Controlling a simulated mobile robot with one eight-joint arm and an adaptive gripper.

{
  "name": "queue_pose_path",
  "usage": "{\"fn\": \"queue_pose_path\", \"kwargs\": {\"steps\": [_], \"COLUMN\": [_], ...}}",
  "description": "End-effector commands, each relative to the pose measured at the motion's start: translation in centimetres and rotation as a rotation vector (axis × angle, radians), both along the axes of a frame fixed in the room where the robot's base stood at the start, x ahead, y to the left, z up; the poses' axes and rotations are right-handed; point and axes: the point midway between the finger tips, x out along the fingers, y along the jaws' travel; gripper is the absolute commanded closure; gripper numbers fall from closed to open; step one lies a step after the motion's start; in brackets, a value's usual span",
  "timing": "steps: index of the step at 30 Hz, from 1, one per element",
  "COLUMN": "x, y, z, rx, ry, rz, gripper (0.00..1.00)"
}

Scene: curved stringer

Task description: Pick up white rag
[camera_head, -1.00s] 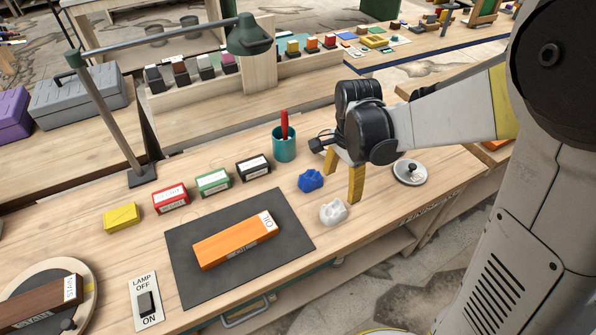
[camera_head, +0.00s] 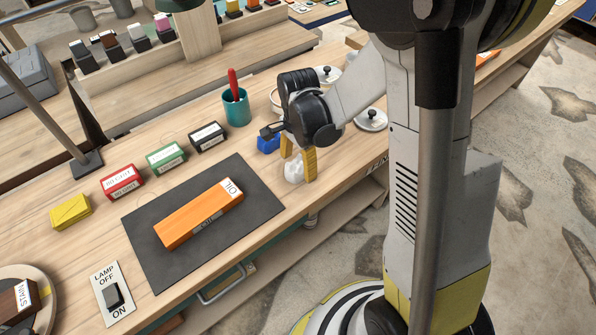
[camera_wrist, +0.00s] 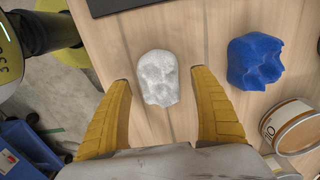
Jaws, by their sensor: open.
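The white rag (camera_wrist: 158,78) is a crumpled lump on the wooden bench. In the head view the white rag (camera_head: 293,172) shows beside the mat's right edge, partly covered by a finger. My gripper (camera_head: 299,163) is over it with yellow fingers pointing down. In the wrist view my gripper (camera_wrist: 165,112) is open and empty. The rag lies ahead of and between the two fingers, with bare wood showing on both sides, and neither finger appears to touch it.
A blue rag (camera_wrist: 256,61) lies close to the right in the wrist view; it also shows behind my gripper in the head view (camera_head: 268,143). An open tin (camera_wrist: 291,127) stands nearby. A teal cup (camera_head: 236,108) and a dark mat with an orange block (camera_head: 200,213) are left of my gripper.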

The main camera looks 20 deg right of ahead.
Motion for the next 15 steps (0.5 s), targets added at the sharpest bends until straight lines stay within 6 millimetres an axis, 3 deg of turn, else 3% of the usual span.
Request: {"fn": "queue_pose_path", "kwargs": {"steps": [5, 11, 15], "x": [-0.02, -0.02, -0.02], "y": [0.02, 0.02, 0.02], "z": [0.08, 0.09, 0.08], "rx": [0.000, 0.000, 0.000], "ry": [0.000, 0.000, 0.000], "rz": [0.000, 0.000, 0.000], "gripper": [0.26, 0.83, 0.84]}}
